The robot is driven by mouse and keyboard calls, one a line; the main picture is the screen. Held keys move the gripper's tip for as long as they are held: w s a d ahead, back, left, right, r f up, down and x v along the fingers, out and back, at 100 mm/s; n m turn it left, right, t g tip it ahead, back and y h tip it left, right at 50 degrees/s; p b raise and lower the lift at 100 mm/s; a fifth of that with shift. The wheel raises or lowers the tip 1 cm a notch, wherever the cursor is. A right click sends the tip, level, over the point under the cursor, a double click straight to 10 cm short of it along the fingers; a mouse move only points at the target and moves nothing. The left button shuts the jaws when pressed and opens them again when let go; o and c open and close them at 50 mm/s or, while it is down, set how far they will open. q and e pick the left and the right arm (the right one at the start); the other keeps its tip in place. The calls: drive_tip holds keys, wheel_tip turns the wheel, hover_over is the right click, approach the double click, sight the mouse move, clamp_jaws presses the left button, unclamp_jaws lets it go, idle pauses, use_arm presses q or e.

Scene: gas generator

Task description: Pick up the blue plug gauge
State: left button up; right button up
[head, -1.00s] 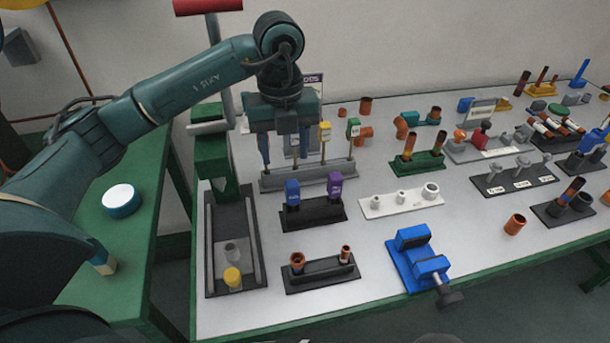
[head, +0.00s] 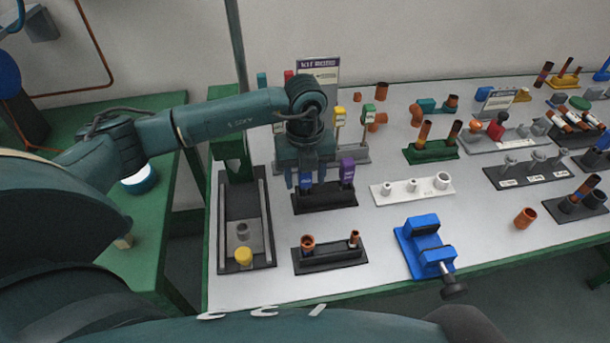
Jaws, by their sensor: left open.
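The blue plug gauge (head: 306,183) stands upright in a black stand (head: 325,201), beside a purple gauge (head: 347,172). My left gripper (head: 306,181) is open and points down over the blue gauge. Its fingers appear on the left and right of the gauge, and the gripper body hides the upper part of it. I cannot tell whether the fingers touch the gauge. My right gripper is not in view.
A grey rack with yellow (head: 340,116) and green (head: 368,115) tagged tools stands behind. A white block (head: 413,191) with grey fittings is to the right. A black stand with copper fittings (head: 330,257) and a blue vise (head: 427,249) are in front. The green press (head: 245,235) stands left.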

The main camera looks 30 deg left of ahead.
use_arm(q)
drive_tip(key=shift+f, duration=0.4)
drive_tip(key=c, duration=0.9)
